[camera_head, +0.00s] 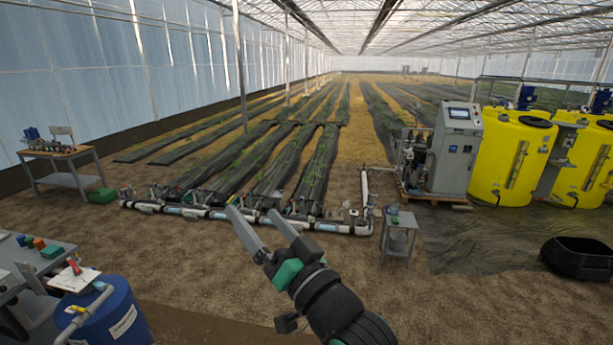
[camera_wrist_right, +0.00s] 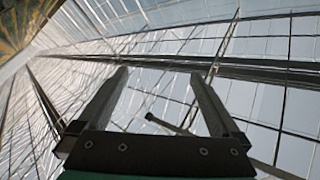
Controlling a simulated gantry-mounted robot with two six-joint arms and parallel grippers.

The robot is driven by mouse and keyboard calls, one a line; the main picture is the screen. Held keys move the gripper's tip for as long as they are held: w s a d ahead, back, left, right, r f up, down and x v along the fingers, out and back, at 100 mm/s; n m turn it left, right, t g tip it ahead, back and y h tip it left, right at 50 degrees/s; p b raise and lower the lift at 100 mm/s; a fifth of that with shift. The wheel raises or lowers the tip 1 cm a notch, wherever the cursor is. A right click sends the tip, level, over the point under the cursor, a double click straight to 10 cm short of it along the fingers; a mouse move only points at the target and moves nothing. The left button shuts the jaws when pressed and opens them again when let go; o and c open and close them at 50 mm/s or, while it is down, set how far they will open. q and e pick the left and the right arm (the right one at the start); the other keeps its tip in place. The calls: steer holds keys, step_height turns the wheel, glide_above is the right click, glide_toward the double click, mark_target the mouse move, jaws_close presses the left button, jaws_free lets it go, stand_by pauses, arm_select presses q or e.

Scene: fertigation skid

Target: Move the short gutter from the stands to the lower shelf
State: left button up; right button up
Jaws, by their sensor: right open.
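My right gripper (camera_head: 258,222) is open and empty, raised in front of the pipe run in the head view. In the right wrist view my right gripper (camera_wrist_right: 158,90) shows two spread fingers against the greenhouse roof, with nothing between them. I cannot make out the short gutter or its stands in either view. My left gripper is not in view.
A grey bench (camera_head: 45,265) with small parts and a blue drum (camera_head: 108,318) stand at the lower left. A white pipe run (camera_head: 250,219) crosses the middle. A small grey stand (camera_head: 399,238), a control cabinet (camera_head: 455,150) and yellow tanks (camera_head: 512,160) are right. Bare soil lies between.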

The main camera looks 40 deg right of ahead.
steer(key=s+a+r+n+t+y, duration=0.2)
steer(key=s+a+r+n+t, duration=0.2)
steer(key=s+r, duration=1.2)
step_height(320, 180, up, 2)
steer(key=n+t, duration=0.2)
steer(key=n, duration=0.1)
steer(key=shift+s+a+r+t+y, duration=0.2)
steer(key=shift+t+y, duration=0.2)
